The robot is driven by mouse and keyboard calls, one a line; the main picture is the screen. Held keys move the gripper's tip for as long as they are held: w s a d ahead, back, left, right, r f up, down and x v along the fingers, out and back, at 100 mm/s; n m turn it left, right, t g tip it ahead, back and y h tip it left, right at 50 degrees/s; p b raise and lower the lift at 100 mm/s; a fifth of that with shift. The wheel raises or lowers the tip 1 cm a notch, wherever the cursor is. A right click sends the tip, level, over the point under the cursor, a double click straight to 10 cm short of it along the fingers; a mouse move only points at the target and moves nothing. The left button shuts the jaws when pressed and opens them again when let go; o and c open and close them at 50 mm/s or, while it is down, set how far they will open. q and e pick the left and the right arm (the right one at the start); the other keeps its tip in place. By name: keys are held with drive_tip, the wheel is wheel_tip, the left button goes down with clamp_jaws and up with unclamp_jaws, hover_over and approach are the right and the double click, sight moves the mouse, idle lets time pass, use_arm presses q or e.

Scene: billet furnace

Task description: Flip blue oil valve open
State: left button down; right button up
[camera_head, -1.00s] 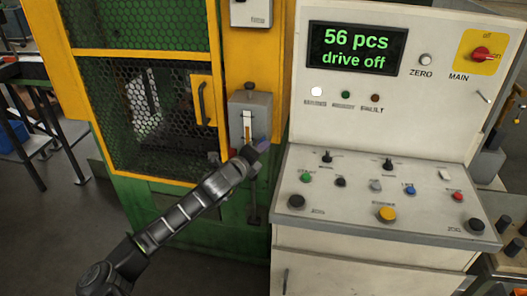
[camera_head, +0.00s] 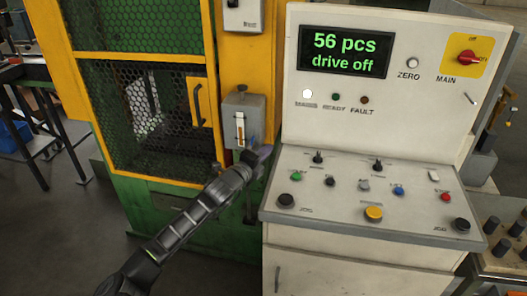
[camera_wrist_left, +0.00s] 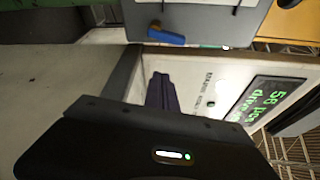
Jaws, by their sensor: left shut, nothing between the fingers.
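The blue oil valve lever (camera_wrist_left: 166,36) shows in the left wrist view near the top, on the edge of a grey box (camera_wrist_left: 215,22). My left gripper (camera_head: 263,153) is just below the lower right of this box. In the left wrist view its dark fingers (camera_wrist_left: 162,92) are together and empty, apart from the lever. My right gripper is not in view.
The white control console (camera_head: 360,200) stands close to the right of my left gripper, its display reading "56 pcs drive off". The green machine with its yellow-framed mesh door (camera_head: 150,110) is to the left. Open floor (camera_head: 75,235) lies at the lower left.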

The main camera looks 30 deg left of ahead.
use_arm(q)
drive_tip(key=s+b, duration=0.1)
drive_tip(key=s, duration=0.8)
drive_tip(key=shift+s+a+r+b, duration=0.2)
drive_tip(key=shift+s+r+b, duration=0.2)
drive_tip(key=shift+r, duration=0.05)
